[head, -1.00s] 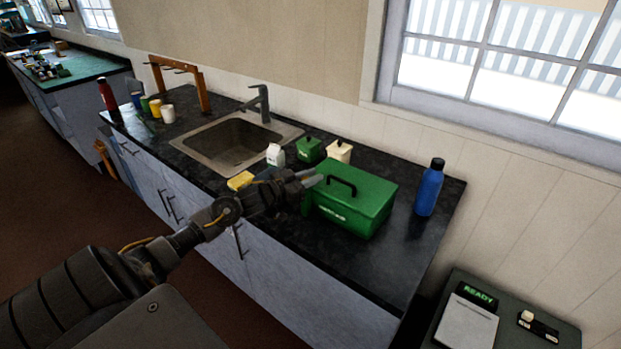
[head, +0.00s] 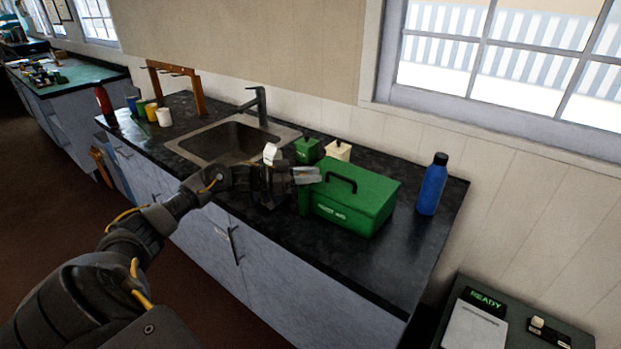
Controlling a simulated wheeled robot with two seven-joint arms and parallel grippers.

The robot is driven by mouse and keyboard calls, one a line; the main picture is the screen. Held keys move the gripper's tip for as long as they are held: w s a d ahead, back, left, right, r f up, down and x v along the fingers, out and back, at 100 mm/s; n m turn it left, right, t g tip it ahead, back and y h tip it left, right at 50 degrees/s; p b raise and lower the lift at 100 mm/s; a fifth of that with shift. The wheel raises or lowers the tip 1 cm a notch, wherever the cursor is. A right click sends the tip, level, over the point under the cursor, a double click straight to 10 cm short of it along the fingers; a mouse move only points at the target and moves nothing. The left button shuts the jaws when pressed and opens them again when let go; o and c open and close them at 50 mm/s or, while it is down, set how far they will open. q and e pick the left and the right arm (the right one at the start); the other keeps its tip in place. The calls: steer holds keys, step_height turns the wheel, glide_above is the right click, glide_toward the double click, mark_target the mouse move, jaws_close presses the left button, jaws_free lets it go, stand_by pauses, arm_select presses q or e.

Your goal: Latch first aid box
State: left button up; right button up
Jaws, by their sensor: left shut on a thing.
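The green first aid box (head: 355,208) stands on the dark countertop, right of the sink. Its lid looks down, with a black handle on top and white lettering on the front. My left gripper (head: 306,175) is at the box's left end, by the upper edge, and is shut on a part there. The fingers hide that part, so I cannot tell the latch's position. My right gripper is not in view.
A green canister (head: 307,151) and a cream canister (head: 338,151) stand behind the box. A white carton (head: 270,153) is partly hidden behind my gripper. A blue bottle (head: 431,185) stands to the right. The sink (head: 228,140) lies left. Counter in front of the bottle is clear.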

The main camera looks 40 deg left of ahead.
arm_select(q)
steer(key=o, duration=1)
steer(key=shift+b+v, duration=1.45)
steer(key=shift+v, duration=4)
steer(key=shift+d, duration=0.1)
